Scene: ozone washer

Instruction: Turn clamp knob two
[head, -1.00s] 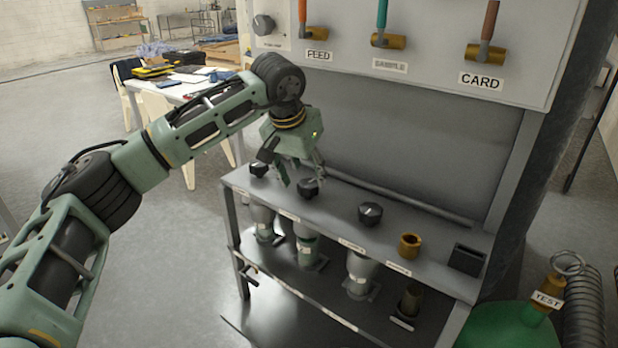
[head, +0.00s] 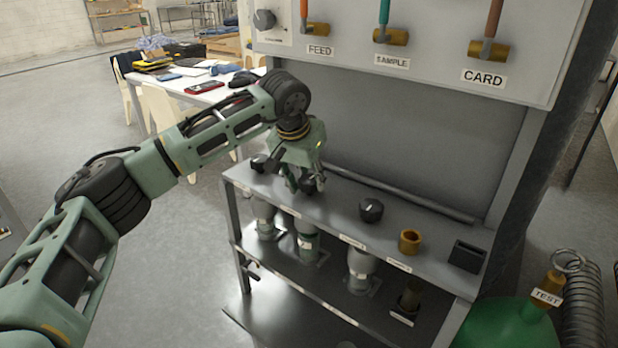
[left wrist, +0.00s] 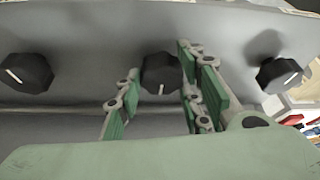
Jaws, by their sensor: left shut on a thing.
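A row of three black clamp knobs stands on the grey bench shelf. My left gripper (head: 303,184) is lowered over the middle knob and shut on it. The left wrist view shows this middle knob (left wrist: 160,74) between the green finger pads, its white mark pointing towards the gripper's palm. In the head view the fingers hide most of it. Another knob (head: 371,210) stands to the right, free. A third knob (head: 259,163) stands to the left, close to my gripper. My right gripper is out of view.
A brass socket (head: 410,241) and a dark box (head: 467,256) stand further right on the shelf. The panel above carries the FEED, SAMPLE and CARD valves (head: 488,50). Clamped vessels sit below. A green TEST cylinder (head: 507,325) stands at the lower right.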

